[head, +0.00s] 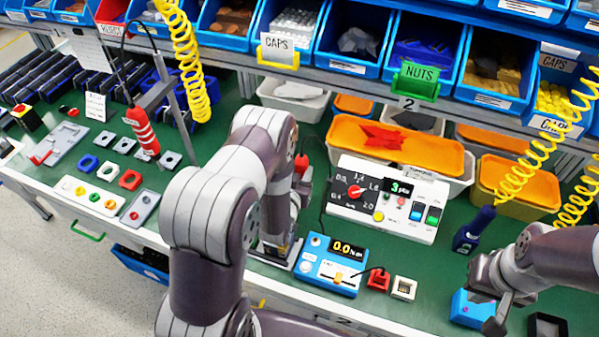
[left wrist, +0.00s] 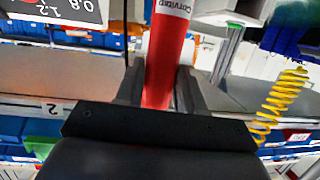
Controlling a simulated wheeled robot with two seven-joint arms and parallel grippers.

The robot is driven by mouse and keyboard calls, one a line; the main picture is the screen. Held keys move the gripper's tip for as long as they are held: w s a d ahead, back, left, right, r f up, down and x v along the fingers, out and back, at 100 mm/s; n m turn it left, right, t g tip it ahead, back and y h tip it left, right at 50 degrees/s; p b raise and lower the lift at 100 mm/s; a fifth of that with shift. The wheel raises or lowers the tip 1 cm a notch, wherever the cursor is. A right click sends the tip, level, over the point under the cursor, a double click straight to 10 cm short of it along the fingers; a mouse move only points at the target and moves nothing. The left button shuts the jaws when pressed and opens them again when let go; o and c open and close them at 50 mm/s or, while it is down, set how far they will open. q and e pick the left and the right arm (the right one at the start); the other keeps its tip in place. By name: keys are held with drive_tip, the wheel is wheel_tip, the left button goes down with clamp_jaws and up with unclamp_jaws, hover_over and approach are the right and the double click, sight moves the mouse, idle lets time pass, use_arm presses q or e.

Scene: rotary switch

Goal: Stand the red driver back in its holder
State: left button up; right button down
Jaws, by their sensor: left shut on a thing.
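My left gripper (head: 300,185) is shut on the red driver (head: 303,163), which is mostly hidden behind my left arm in the head view. The left wrist view shows its red body (left wrist: 166,62), with a white label, between the two fingers (left wrist: 160,95). A grey base plate with dark parts (head: 276,252) stands on the bench below this gripper; I cannot tell whether it is the holder or whether the driver touches it. My right gripper (head: 497,295) is beside a blue block (head: 472,308) at the right; its finger gap is unclear.
A white control panel with a red dial (head: 385,200) and a blue meter box reading 0.0 (head: 333,265) stand close to the left gripper. Another red tool (head: 143,130) hangs at the left. A dark blue driver (head: 473,230) hangs at the right. Bins line the back.

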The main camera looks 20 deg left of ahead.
use_arm(q)
drive_tip(key=o, duration=0.8)
drive_tip(key=shift+c, duration=0.2)
use_arm(e)
drive_tip(key=shift+r, duration=0.1)
